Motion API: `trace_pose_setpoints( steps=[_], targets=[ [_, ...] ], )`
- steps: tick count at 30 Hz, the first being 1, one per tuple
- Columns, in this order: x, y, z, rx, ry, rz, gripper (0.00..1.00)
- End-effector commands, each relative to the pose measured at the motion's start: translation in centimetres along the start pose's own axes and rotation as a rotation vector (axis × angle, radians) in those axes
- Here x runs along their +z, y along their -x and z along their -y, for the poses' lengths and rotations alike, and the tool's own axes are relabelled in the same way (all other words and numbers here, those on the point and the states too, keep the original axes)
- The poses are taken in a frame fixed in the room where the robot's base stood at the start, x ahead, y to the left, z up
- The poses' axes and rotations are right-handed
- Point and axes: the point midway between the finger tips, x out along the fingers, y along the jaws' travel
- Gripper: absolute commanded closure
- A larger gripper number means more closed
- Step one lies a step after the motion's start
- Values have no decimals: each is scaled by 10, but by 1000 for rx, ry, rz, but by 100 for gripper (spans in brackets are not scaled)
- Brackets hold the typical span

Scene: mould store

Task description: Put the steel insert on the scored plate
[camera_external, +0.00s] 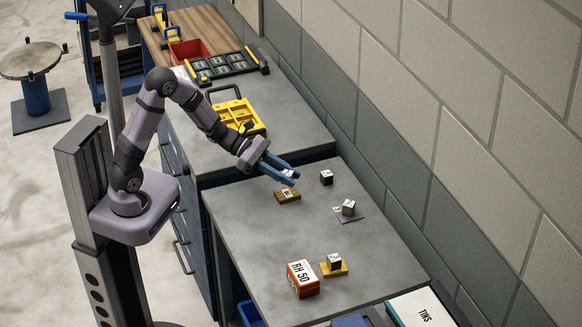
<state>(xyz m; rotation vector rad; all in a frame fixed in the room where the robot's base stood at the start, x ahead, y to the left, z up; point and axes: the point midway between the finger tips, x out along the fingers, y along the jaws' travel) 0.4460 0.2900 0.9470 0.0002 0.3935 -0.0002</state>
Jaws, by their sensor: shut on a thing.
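My gripper (292,178), with blue fingers, reaches over the far left part of the grey table. It is shut on a small block with a pale, dark-marked face, mostly hidden by the fingers; I cannot tell whether it is the steel insert. Just below the fingertips is a brown-yellow ridged plate (280,198) with a pale marking on it. A silver-grey cube (348,207) with a dark mark sits on a thin grey plate (352,219) to the right. Which plate is the scored one is too small to tell.
A dark block with a pale top (326,177) stands near the wall. Another marked block (334,261) sits on a yellow plate (342,270), beside an orange RH 50 box (303,279). The table's left middle is clear.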

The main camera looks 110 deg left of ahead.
Motion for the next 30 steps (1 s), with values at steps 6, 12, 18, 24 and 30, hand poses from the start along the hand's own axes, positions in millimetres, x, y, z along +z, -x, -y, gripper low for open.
trace_pose_setpoints(
  steps=[6,12,18,24,30],
  targets=[
    [-12,-5,0,-1,4,1,100],
    [-33,-14,0,-1,3,1,100],
    [-37,-16,0,1,0,3,100],
    [-38,-16,0,1,-1,3,100],
    [-41,-17,0,0,0,1,61]
  ],
)
